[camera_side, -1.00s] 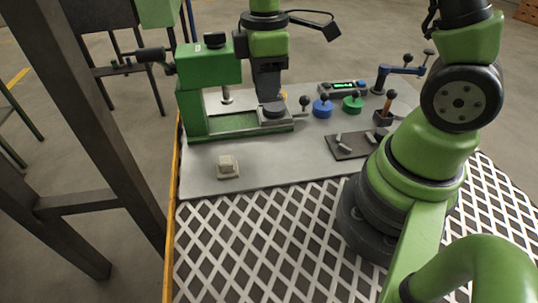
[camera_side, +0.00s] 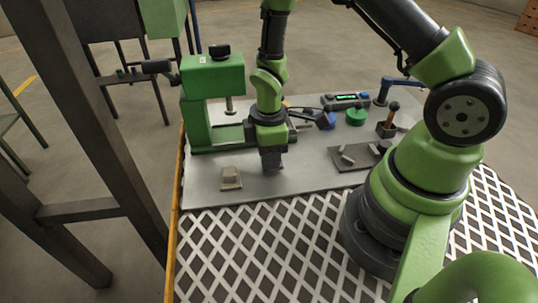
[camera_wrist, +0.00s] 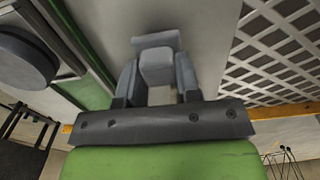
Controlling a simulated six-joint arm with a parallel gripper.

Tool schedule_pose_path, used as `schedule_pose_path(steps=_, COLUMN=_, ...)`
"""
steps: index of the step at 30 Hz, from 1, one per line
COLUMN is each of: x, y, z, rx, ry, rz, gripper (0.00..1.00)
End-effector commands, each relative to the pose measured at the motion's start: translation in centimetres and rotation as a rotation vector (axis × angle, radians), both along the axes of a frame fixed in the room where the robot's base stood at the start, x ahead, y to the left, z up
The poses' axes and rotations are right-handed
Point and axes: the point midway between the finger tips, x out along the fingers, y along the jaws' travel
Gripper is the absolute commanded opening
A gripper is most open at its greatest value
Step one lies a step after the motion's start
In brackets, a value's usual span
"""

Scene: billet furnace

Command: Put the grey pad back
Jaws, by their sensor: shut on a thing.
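My gripper (camera_wrist: 157,82) is shut on the grey pad (camera_wrist: 158,62), a block with a wider plate at its far end, held between the two fingers in the wrist view. In the side view my gripper (camera_side: 271,165) points down, low over the grey work plate, in front of the green press (camera_side: 211,90). The fingers mostly hide the pad there, and I cannot tell whether it touches the plate.
A dark disc (camera_wrist: 22,58) lies by the press, close left in the wrist view. A dark tray (camera_side: 352,157) with small grey pieces lies right of my gripper. The front of the plate is clear.

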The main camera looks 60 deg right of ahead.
Motion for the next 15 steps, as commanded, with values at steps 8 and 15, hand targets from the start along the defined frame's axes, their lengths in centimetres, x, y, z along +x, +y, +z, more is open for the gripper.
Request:
schedule_pose_path(steps=8, x=0.03, y=0.00, z=-0.91, rx=0.000, ry=-0.001, rz=-0.001, gripper=0.09)
schedule_pose_path(steps=15, x=0.00, y=0.00, z=-1.20, rx=0.000, ry=0.000, rz=-0.001, gripper=0.38)
